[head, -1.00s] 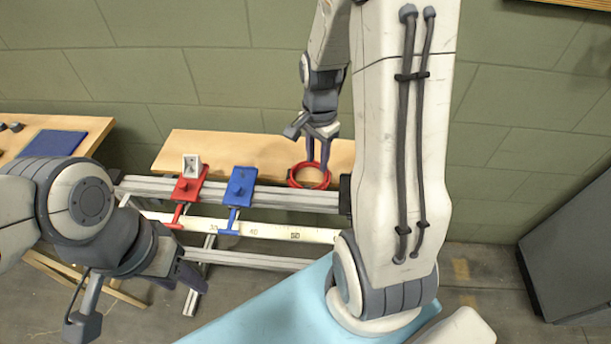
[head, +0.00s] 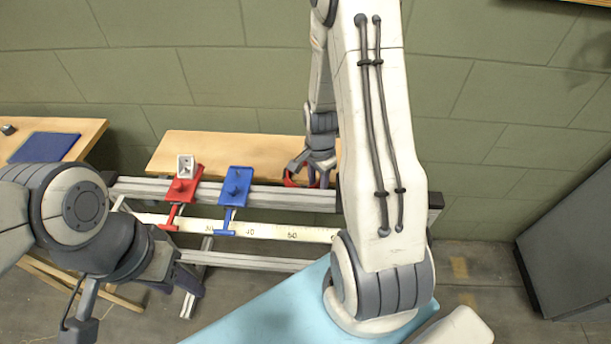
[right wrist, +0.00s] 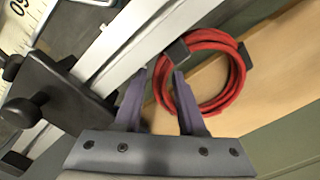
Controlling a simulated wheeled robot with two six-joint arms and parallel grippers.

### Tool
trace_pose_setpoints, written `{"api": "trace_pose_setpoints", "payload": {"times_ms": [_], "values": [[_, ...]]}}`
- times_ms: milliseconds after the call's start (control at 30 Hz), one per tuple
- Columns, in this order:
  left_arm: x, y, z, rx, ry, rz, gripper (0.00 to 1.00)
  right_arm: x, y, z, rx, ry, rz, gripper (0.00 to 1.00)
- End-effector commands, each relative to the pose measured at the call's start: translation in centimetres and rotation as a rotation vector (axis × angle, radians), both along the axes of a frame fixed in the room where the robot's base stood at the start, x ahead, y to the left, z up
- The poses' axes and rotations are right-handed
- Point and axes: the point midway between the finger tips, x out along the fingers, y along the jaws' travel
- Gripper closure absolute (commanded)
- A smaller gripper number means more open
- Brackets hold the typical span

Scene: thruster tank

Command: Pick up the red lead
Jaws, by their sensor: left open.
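The red lead is a coil (right wrist: 236,85) with dark ties, lying at the wooden shelf beside the metal rail in the right wrist view. In the head view only part of the coil (head: 290,180) shows, the rest hidden by my right arm and gripper. My right gripper (right wrist: 162,75) has its two purple fingers apart, with one finger overlapping the coil's left side in the picture. Nothing is clearly clamped between them. The same gripper (head: 320,180) shows partly in the head view. My left gripper (head: 190,283) is open, low at the left, away from the lead.
A metal rail with a ruler scale (head: 265,230) runs in front of the wooden shelf (head: 225,146). A red carriage (head: 182,190) and a blue carriage (head: 235,185) sit on it. A light blue surface (head: 265,310) is in front. A grey cabinet (head: 570,240) stands right.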

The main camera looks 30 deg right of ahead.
Motion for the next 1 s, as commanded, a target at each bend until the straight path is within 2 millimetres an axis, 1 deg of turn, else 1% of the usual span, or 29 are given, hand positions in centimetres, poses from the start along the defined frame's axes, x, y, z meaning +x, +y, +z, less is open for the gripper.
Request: {"api": "trace_pose_setpoints", "payload": {"times_ms": [167,200,267,300,567,667,767,1000], "values": [[0.0,0.0,0.0,0.000,0.000,0.000,0.50,0.0,0.0,0.0,-0.001,-0.001,0.000,0.61],[0.0,0.0,0.0,0.000,0.000,0.000,0.50,0.0,0.0,0.0,-0.001,-0.001,0.000,0.76],[0.0,0.0,0.0,0.000,0.000,0.000,0.50,0.0,0.0,0.0,0.000,-0.001,0.000,0.99],[0.0,0.0,0.0,0.000,0.000,0.000,0.50,0.0,0.0,0.0,0.000,-0.001,0.000,1.00],[0.0,0.0,0.0,0.000,0.000,0.000,0.50,0.1,0.0,0.1,-0.001,-0.001,0.000,1.00],[0.0,0.0,0.1,0.000,0.000,0.000,0.50,0.1,0.0,0.6,-0.001,-0.003,0.000,1.00],[0.0,0.0,0.3,0.000,0.000,0.000,0.50,0.2,-0.1,2.1,-0.002,-0.005,0.000,1.00],[0.0,0.0,0.8,0.000,0.000,0.000,0.50,0.2,-0.1,7.0,-0.003,-0.007,0.001,1.00]]}}
